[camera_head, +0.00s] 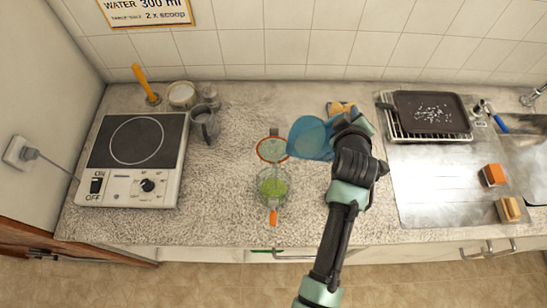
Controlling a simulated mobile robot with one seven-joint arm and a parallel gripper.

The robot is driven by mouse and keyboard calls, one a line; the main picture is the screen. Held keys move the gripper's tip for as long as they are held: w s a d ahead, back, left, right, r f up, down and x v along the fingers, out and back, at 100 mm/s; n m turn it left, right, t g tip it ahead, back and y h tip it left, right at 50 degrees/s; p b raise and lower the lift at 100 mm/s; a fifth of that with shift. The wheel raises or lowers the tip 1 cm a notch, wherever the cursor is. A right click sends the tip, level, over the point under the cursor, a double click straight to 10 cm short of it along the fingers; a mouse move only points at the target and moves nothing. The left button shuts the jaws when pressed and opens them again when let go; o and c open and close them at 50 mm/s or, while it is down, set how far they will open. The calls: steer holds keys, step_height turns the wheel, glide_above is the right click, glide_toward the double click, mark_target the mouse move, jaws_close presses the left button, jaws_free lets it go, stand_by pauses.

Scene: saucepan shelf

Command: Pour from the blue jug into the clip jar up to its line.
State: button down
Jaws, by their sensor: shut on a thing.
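The blue jug (310,138) is held above the counter, tilted with its mouth toward the left. My gripper (342,132) is shut on its right side; the grasp is partly hidden behind my wrist. The clip jar (271,187) stands on the counter, below and left of the jug in the picture. It is clear glass, with green contents inside. Its lid, with an orange ring (271,150), is swung open toward the back, and an orange tab (273,217) shows at its front. I cannot make out a stream or the fill line.
A rack with a dark tray (431,112) stands at back right. An orange sponge (493,175) lies near the sink (525,160). The counter left of the jar is clear.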

steer(key=shift+a+r, duration=0.15)
steer(key=shift+r, duration=0.5)
stand_by(0.7)
steer(key=w+d+f+m+g+y+b, duration=0.1)
steer(key=d+f+m+y+b, duration=0.1)
steer(key=f+b, duration=0.4)
steer(key=d+f+m+g+y+b, duration=0.1)
steer(key=d+f+g+y+b, duration=0.1)
steer(key=f+b, duration=0.4)
steer(key=shift+w+d+f+m+y, duration=0.45)
steer(key=shift+f+y, duration=0.45)
steer(key=shift+y, duration=0.2)
